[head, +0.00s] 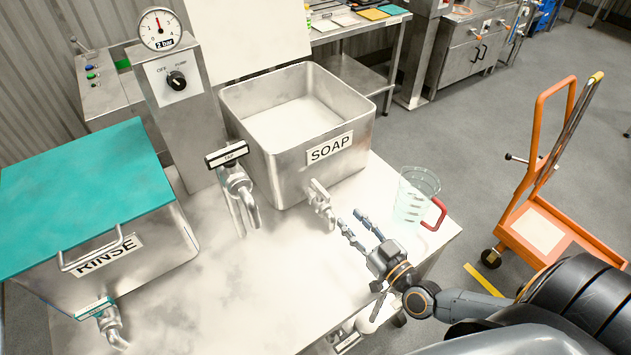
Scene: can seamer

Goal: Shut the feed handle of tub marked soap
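The steel tub marked SOAP (262,147) stands open at the back of the steel table, with pale contents inside. Its feed valve with a small light handle (319,188) sticks out low on the front wall, under the label. The handle looks roughly upright, but its exact angle is hard to tell. My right gripper (354,226) is to the right of and a little nearer than this valve, apart from it. Its two fingers are spread, with nothing between them. My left gripper is out of the picture.
A clear jug with a red handle (414,198) stands right of my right gripper. A tap with a labelled black-edged handle (228,156) stands left of the soap tub. The RINSE tub (160,262) with a teal lid is at left. An orange trolley (540,215) stands on the floor.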

